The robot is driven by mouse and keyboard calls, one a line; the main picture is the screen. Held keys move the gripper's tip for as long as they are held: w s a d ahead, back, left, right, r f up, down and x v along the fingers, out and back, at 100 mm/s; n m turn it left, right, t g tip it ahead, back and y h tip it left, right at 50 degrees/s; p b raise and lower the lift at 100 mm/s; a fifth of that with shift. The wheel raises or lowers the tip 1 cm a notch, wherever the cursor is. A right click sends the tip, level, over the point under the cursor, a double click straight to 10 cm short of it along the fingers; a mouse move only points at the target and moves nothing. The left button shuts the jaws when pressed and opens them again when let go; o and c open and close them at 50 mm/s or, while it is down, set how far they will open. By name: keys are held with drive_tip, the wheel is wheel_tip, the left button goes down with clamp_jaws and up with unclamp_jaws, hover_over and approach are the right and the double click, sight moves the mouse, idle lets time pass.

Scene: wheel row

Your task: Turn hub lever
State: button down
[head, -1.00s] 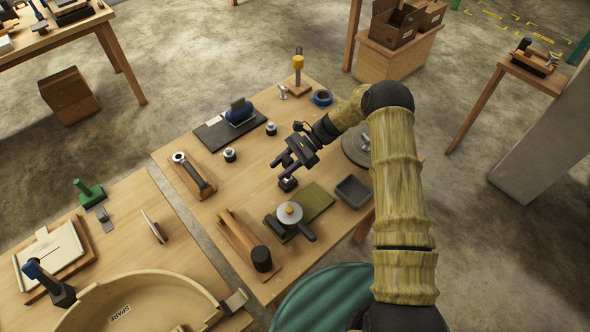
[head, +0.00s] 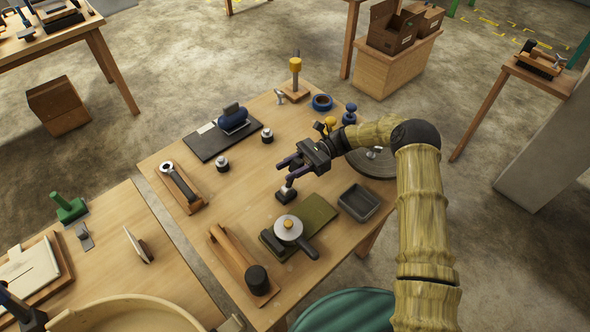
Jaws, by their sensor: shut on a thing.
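My gripper (head: 287,172) is over the middle of the table, its dark purple fingers pointing left and down. It is shut on the upper part of a small dark fitting with a light metal top (head: 286,193), which stands on the table. The fingers partly hide the grip, and I cannot tell how much of the fitting is between them.
A grey tray (head: 358,200) and a grey disc (head: 375,162) stand right of the gripper. A wooden block with a black cylinder (head: 257,279) lies front left. A wrench on a wooden base (head: 181,186) is at the left. Bare tabletop lies left of the gripper.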

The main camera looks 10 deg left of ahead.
sight(290, 169)
drive_tip(key=shift+r, duration=0.1)
drive_tip(key=c, duration=0.9)
unclamp_jaws()
drive_tip(key=shift+c, duration=0.2)
wheel_tip(290, 169, up, 10)
drive_tip(key=b, duration=0.1)
drive_tip(key=shift+c, duration=0.4)
